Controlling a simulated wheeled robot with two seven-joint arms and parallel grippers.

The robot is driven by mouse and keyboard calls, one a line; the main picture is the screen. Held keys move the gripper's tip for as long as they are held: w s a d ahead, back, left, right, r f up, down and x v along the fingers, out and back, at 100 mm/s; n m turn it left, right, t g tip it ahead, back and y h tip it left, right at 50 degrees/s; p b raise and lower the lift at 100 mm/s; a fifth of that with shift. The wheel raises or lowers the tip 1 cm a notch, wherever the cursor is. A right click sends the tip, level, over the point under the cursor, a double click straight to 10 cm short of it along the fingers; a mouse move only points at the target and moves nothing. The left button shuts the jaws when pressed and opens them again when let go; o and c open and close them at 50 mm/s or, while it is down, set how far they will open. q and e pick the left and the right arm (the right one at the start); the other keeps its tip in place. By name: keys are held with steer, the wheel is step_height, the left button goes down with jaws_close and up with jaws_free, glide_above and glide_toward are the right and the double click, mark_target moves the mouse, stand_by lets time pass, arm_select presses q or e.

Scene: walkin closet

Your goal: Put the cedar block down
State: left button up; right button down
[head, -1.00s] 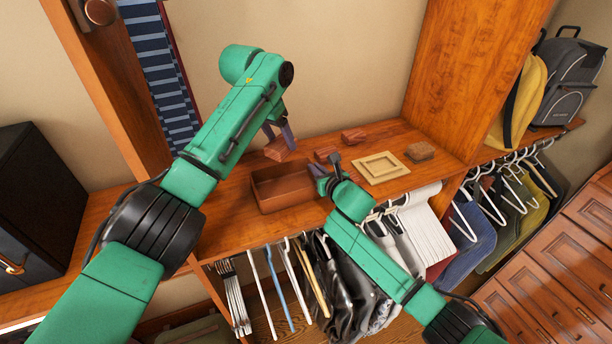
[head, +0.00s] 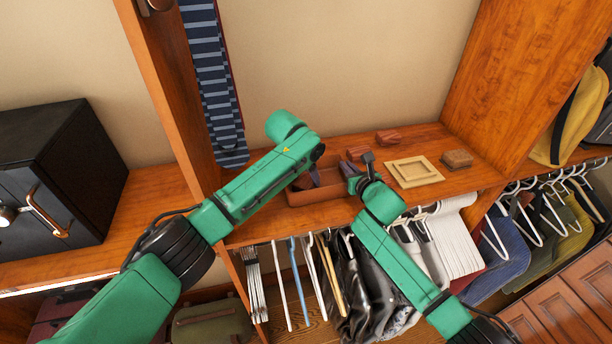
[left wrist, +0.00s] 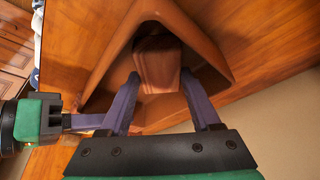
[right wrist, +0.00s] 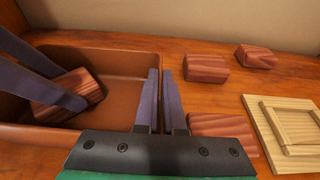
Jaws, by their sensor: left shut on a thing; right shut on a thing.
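The brown open box (head: 318,196) stands on the wooden shelf and also shows in the right wrist view (right wrist: 110,52). My left gripper (head: 311,180) reaches down into it. In the left wrist view the cedar block (left wrist: 157,62) is between the left fingers, inside the box walls. In the right wrist view the reddish block (right wrist: 75,92) sits low at the box's left side, gripped; whether it touches the floor is unclear. My right gripper (right wrist: 160,98) is shut on the box's right wall, one finger each side. In the head view my left arm partly hides the box.
Three other reddish blocks (right wrist: 206,68), (right wrist: 256,56), (right wrist: 220,130) lie right of the box. Beyond them are a pale square wooden frame (head: 414,172) and a brown block (head: 457,159). Clothes hang below the shelf. A black safe (head: 60,180) stands at left.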

arm_select(q)
steer(key=shift+f, duration=0.15)
steer(key=o, duration=1.4)
steer(key=shift+c, duration=0.2)
steer(key=v, duration=1.2)
arm_select(e)
steer(key=c, duration=0.9)
jaws_free()
steer(key=shift+c, duration=0.2)
